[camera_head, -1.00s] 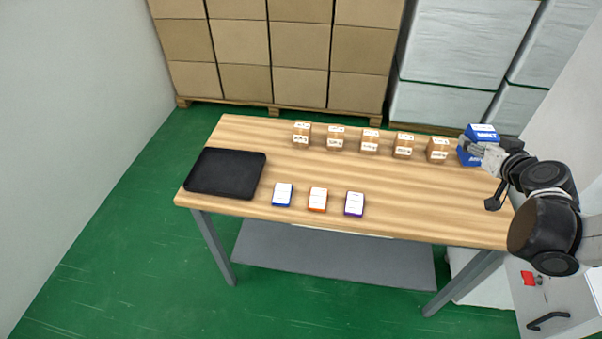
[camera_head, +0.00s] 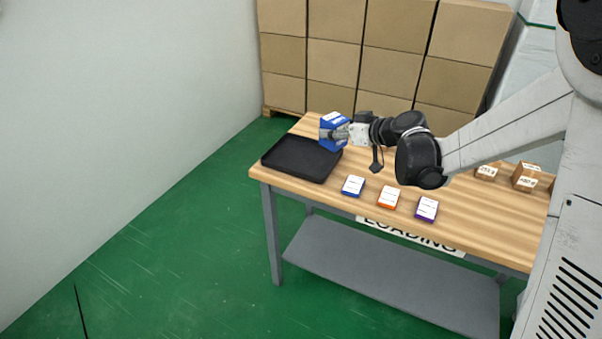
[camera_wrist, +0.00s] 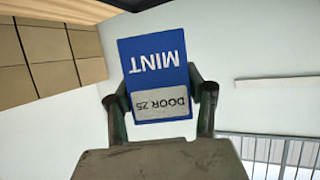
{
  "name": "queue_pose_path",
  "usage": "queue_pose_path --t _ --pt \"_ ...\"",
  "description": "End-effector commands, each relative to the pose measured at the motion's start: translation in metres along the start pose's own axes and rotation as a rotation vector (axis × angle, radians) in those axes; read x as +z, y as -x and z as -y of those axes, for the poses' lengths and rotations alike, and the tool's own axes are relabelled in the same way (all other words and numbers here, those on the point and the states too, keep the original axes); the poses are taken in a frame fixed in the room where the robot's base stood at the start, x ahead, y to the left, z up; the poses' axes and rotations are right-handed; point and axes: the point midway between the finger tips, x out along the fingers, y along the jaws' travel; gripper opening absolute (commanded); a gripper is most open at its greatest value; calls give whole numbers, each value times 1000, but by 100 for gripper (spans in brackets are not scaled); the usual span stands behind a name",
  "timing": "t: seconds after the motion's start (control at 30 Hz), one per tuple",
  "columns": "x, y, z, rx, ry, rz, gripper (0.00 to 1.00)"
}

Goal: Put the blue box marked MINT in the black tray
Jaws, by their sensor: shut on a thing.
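The blue box marked MINT (camera_head: 331,131) is in my gripper (camera_head: 346,131), which is shut on it. In the head view the box is at the back right corner of the black tray (camera_head: 290,171), seemingly above the table; its exact height is hard to tell. In the wrist view the box (camera_wrist: 154,62) sits between the two fingers (camera_wrist: 160,100), with MINT and a grey DOOR 25 label reading upside down. The black tray looks empty and lies at the left end of the table.
Blue (camera_head: 353,186), orange (camera_head: 389,197) and purple (camera_head: 426,208) labelled boxes lie along the table's front edge, right of the tray. Small brown boxes (camera_head: 525,176) stand at the right. Stacked cartons (camera_head: 335,65) are behind the table, and a wall (camera_head: 130,110) is to the left.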

Motion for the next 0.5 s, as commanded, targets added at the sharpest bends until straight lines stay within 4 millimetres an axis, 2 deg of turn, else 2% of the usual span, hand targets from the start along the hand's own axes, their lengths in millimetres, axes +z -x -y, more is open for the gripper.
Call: queue_pose_path --t 0.03,0.2,0.33,0.5 --pt "9 -20 8 -43 16 -1 17" --pt "9 -66 35 -184 74 0 17" --pt "7 -91 53 -269 110 0 17" --pt "3 -106 69 -335 138 0 17"
